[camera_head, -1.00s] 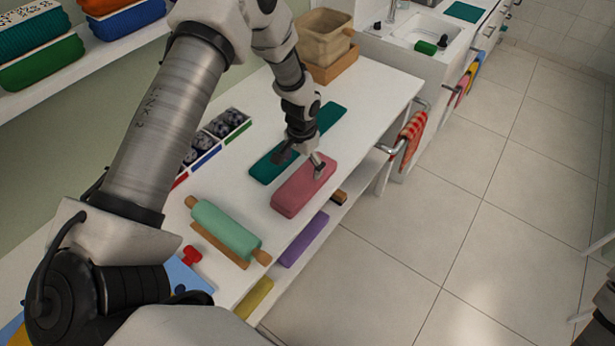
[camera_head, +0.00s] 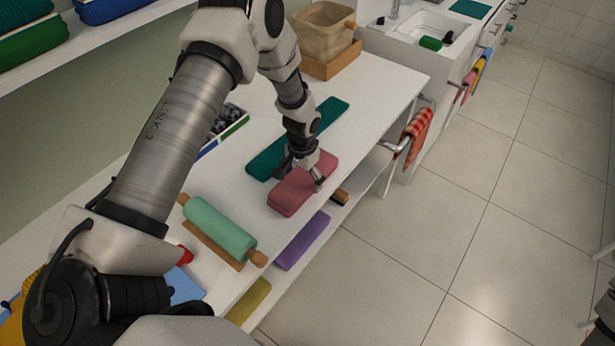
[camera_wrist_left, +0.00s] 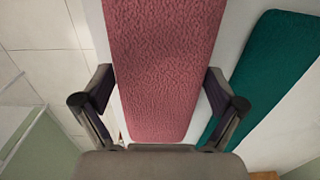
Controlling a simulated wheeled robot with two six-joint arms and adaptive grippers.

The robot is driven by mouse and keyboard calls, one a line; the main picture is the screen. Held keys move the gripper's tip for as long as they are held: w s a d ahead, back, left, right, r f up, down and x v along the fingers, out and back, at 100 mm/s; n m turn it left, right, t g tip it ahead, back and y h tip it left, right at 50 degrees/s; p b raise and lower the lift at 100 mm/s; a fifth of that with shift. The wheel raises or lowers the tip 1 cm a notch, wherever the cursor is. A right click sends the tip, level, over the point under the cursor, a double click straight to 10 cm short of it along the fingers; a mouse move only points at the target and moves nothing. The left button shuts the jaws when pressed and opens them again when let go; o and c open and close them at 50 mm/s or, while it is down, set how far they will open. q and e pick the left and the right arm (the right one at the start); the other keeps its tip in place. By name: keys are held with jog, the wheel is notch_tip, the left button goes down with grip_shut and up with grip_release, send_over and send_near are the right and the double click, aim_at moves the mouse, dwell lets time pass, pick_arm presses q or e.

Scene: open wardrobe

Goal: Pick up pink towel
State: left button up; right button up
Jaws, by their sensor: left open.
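The pink towel (camera_head: 291,196) lies folded on the white counter near its front edge. It also shows in the left wrist view (camera_wrist_left: 160,60), running lengthwise between the fingers. My left gripper (camera_head: 303,178) is over the towel, with one finger on each side of its width. In the left wrist view the left gripper (camera_wrist_left: 160,100) is open, and its fingers stand apart at the towel's two long edges. I cannot tell whether the fingers touch it. My right gripper is not in view.
A teal towel (camera_head: 325,117) lies just behind the pink one, close to the left gripper. A green rolling pin (camera_head: 220,228) lies nearer on the counter (camera_head: 375,85). A purple folded cloth (camera_head: 302,240) is on the shelf below. A beige bin (camera_head: 322,32) stands farther back.

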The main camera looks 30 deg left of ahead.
pick_arm(q)
jog(key=shift+s+f, duration=0.1)
jog(key=shift+f, duration=0.05)
jog(key=shift+f+b, duration=0.3)
jog(key=shift+f, duration=0.15)
jog(key=c, duration=0.6)
dwell(0.3)
notch_tip(320, 180, up, 7)
jog(key=p, duration=0.6)
jog(key=shift+r, duration=0.1)
